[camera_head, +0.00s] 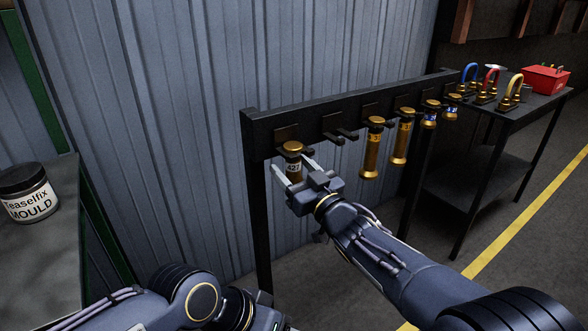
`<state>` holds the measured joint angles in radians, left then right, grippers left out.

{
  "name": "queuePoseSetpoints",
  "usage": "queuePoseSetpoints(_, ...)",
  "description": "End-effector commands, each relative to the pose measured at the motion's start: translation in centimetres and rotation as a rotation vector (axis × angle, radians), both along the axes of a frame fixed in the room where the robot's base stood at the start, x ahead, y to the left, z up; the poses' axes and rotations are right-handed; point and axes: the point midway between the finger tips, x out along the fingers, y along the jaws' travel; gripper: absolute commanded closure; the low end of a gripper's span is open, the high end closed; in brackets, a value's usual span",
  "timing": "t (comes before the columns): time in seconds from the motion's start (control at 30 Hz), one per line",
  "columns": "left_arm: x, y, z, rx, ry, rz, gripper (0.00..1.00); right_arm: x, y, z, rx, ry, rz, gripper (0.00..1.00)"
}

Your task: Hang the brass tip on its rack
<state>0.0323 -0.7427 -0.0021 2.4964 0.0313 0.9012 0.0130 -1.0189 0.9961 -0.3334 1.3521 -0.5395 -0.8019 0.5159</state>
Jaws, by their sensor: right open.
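A black rack (262,133) with a row of hooks stands before the corrugated wall. My right gripper (292,172) is open, with one finger on each side of this tip's lower part. Whether the fingers touch it I cannot tell, and its lower end is hidden by the gripper. My left arm shows at the bottom, but its gripper is out of view.
The second hook (340,135) is empty. Longer brass tips (371,150) and (402,140) hang to the right, then shorter blue-labelled ones (430,113). A side table (500,118) holds coloured padlock-like shackles and a red box (545,79). A mould jar (28,192) stands on the left bench.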

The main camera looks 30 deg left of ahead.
Motion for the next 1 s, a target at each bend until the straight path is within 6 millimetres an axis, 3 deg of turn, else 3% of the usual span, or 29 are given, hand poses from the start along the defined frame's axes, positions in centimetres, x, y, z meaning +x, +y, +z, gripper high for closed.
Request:
queuePoseSetpoints(0.03, 0.0, 0.0, 0.0, 0.000, 0.000, 0.000, 0.38, 0.0, 0.0, 0.0, 0.000, 0.000, 0.000, 0.32)
queuePoseSetpoints(0.13, 0.0, 0.0, 0.0, 0.000, 0.000, 0.000, 0.38, 0.0, 0.0, 0.0, 0.000, 0.000, 0.000, 0.20)
queuePoseSetpoints(0.47, 0.0, 0.0, 0.0, 0.000, 0.000, 0.000, 0.38, -0.1, -0.4, -0.2, -0.001, 0.002, -0.001, 0.20)
queuePoseSetpoints(0.8, 0.0, 0.0, -0.2, 0.000, 0.000, 0.000, 0.38, -2.0, -5.3, -1.2, 0.000, 0.004, -0.002, 0.20)
queuePoseSetpoints(1.0, 0.0, 0.0, -0.2, 0.000, 0.000, 0.000, 0.38, -2.8, -6.9, -1.6, -0.001, 0.001, 0.000, 0.20)
